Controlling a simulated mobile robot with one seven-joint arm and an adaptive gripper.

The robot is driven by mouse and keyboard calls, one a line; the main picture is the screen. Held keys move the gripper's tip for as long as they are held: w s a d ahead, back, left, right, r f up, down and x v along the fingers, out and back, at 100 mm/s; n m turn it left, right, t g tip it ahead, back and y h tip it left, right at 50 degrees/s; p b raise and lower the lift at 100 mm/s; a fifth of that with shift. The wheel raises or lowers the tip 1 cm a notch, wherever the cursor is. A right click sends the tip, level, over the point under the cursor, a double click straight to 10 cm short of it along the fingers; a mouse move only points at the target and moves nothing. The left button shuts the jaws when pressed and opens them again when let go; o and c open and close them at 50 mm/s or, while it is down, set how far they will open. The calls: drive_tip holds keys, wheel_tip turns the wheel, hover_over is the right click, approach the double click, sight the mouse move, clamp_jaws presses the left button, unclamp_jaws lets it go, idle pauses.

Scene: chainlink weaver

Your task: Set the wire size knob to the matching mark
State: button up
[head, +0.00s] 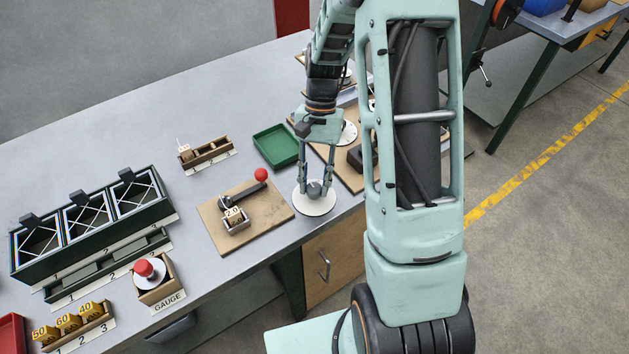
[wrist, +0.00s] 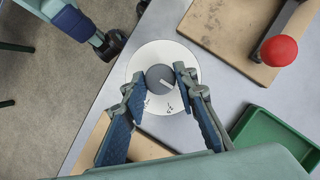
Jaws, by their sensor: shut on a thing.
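The wire size knob (wrist: 158,75) is a grey round knob on a white dial disc (wrist: 163,49). A white pointer line on the knob points down and right in the wrist view. Marks show on the dial's lower part, too small to read surely. My gripper (wrist: 155,86) is shut on the knob, one finger at each side. In the head view my gripper (head: 315,187) comes down from above on the knob, over the white dial (head: 316,207) near the table's front edge. A tag reading 2.0 (head: 233,212) stands in a small holder on the wooden board.
The wooden board (head: 262,222) with a red-knobbed lever (head: 261,175) lies left of the dial. A green tray (head: 275,146) is behind it. Further left are a rack with crossed frames (head: 88,216), a gauge box (head: 157,284) and numbered yellow blocks (head: 68,321).

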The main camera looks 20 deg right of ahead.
drive_tip(key=o, duration=1.1)
drive_tip(key=shift+o, duration=0.2)
drive_tip(key=v, duration=1.2)
